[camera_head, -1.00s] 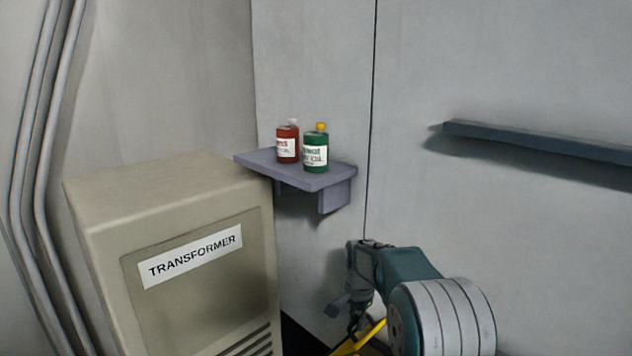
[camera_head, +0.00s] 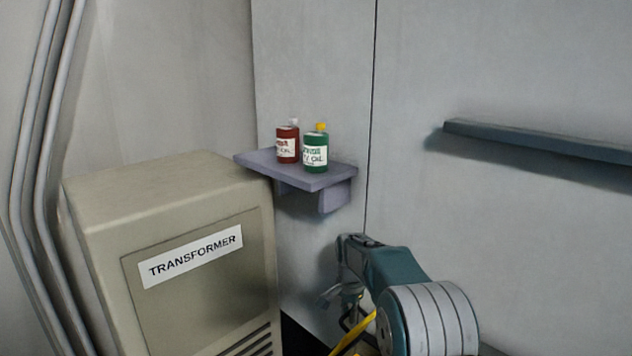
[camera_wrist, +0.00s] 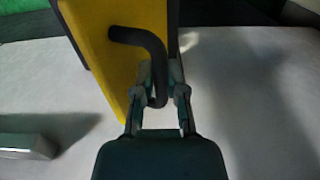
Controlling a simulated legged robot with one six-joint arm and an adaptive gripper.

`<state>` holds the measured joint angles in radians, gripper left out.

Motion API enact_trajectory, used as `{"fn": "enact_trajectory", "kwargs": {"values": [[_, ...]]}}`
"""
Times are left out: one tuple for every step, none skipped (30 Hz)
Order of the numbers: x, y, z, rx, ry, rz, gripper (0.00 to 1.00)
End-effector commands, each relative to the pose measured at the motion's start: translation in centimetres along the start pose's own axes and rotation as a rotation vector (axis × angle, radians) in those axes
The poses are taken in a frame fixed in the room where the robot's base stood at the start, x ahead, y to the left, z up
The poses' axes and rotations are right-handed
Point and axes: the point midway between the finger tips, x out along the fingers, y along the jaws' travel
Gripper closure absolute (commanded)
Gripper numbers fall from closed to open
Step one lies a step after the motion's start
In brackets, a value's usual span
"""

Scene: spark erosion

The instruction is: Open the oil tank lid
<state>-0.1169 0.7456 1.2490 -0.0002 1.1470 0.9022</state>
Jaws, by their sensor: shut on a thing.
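The yellow oil tank lid (camera_wrist: 112,58) fills the upper left of the wrist view and stands at a slant. A black bent handle (camera_wrist: 150,42) sticks out from its face. My gripper (camera_wrist: 161,82) is shut on the end of this handle. In the head view my gripper (camera_head: 343,294) is low in the middle, partly in front of the wall. The yellow edge of the lid (camera_head: 354,335) shows there as a slanted strip. The tank below it is mostly out of the head view, and my arm covers part of this area.
A beige transformer cabinet (camera_head: 175,215) stands to the left of my arm. A small wall shelf (camera_head: 328,176) above holds a red can (camera_head: 287,146) and a green can (camera_head: 314,155). A long dark ledge (camera_head: 540,142) runs along the right wall. Pipes (camera_head: 38,150) run down the far left.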

Motion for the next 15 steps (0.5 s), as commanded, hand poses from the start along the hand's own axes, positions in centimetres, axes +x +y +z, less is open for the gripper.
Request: {"fn": "enact_trajectory", "kwargs": {"values": [[-0.03, -0.08, 0.02, 0.000, 0.000, 0.000, 1.00], [-0.03, -0.09, 0.02, 0.000, 0.000, 0.000, 1.00], [-0.04, -0.09, 0.02, 0.000, 0.000, -0.001, 1.00], [-0.04, -0.08, 0.02, 0.000, 0.000, -0.001, 1.00], [-0.05, -0.08, 0.03, 0.000, 0.000, -0.001, 1.00], [-0.05, -0.08, 0.03, 0.000, 0.000, -0.001, 1.00], [-0.05, -0.08, 0.03, 0.000, 0.000, -0.001, 1.00], [-0.06, -0.09, 0.03, 0.000, 0.000, -0.001, 1.00], [-0.05, -0.14, 0.03, 0.000, 0.000, -0.001, 1.00], [-0.04, -0.22, 0.02, -0.001, 0.000, -0.001, 1.00], [-0.03, -0.32, 0.02, -0.001, 0.001, -0.001, 1.00], [-0.03, -0.51, 0.00, -0.001, 0.001, -0.002, 1.00], [-0.02, -0.65, -0.01, -0.001, 0.001, -0.002, 1.00], [-0.01, -0.78, -0.01, -0.001, 0.001, -0.002, 1.00], [-0.01, -0.95, -0.01, 0.000, 0.001, -0.002, 1.00]]}}
